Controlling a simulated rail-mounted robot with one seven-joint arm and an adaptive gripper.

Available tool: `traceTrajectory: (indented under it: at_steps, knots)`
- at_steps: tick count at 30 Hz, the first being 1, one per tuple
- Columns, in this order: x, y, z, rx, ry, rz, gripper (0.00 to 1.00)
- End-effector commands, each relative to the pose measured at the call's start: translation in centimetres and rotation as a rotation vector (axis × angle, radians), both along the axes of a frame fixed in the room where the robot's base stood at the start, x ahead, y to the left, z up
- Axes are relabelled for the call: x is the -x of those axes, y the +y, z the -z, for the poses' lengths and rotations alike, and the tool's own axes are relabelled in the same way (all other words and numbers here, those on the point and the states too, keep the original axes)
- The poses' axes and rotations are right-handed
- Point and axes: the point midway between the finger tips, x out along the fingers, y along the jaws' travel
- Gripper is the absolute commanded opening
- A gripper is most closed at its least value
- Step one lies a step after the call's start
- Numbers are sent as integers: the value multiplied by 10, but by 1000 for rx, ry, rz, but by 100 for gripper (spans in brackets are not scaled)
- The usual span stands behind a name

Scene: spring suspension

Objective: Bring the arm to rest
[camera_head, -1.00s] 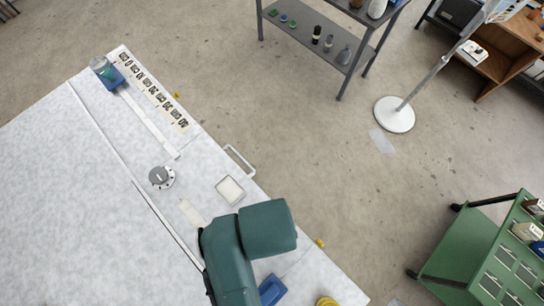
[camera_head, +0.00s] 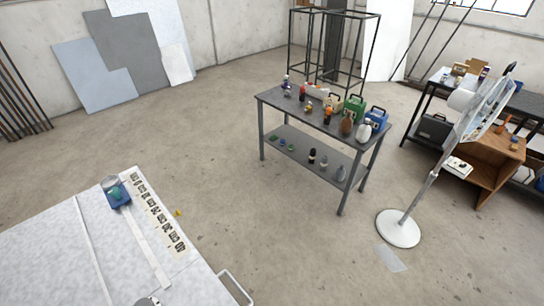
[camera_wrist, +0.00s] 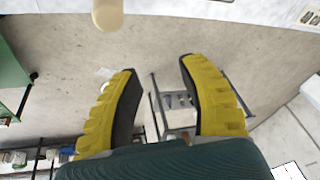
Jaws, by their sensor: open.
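My gripper (camera_wrist: 158,80) shows in the wrist view as two yellow fingers with dark inner pads. They stand apart, with nothing between them but the view of the floor and a distant grey shelf table. My gripper and arm are out of the head view. A white table (camera_head: 110,245) fills the lower left of the head view. On its far corner a blue holder with a clear, greenish container (camera_head: 115,192) stands at one end of a white track, beside a numbered scale strip (camera_head: 158,215). The table's edge also shows at the top of the wrist view.
A grey shelf table (camera_head: 318,128) with bottles and cans stands beyond open concrete floor. A white fan on a round base (camera_head: 398,228) stands to its right, near a wooden cabinet (camera_head: 490,160). A green cart (camera_wrist: 12,75) shows at the left of the wrist view.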

Motion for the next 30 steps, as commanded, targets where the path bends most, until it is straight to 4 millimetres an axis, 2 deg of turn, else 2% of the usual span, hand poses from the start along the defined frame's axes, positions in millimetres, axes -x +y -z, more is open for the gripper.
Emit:
traceTrajectory:
  at_steps: [1,3,5,8,9,11,12,15,18,22,30]
  knots:
    - [-28,-2,-19,-9,-139,-22,42]
    - [-62,-5,-51,-2,-335,-62,42]
    - [-86,-10,-83,18,-503,-93,42]
    - [-115,-21,-148,77,-781,-131,42]
    - [-122,-26,-176,111,-892,-142,42]
    - [-127,-35,-221,168,-1055,-153,42]
    - [-126,-41,-250,211,-1157,-157,42]
    - [-115,-53,-313,316,-1371,-156,42]
    - [-100,-59,-352,393,-1504,-151,42]
    - [-92,-62,-370,432,-1565,-147,42]
    - [-92,-62,-370,432,-1565,-147,42]
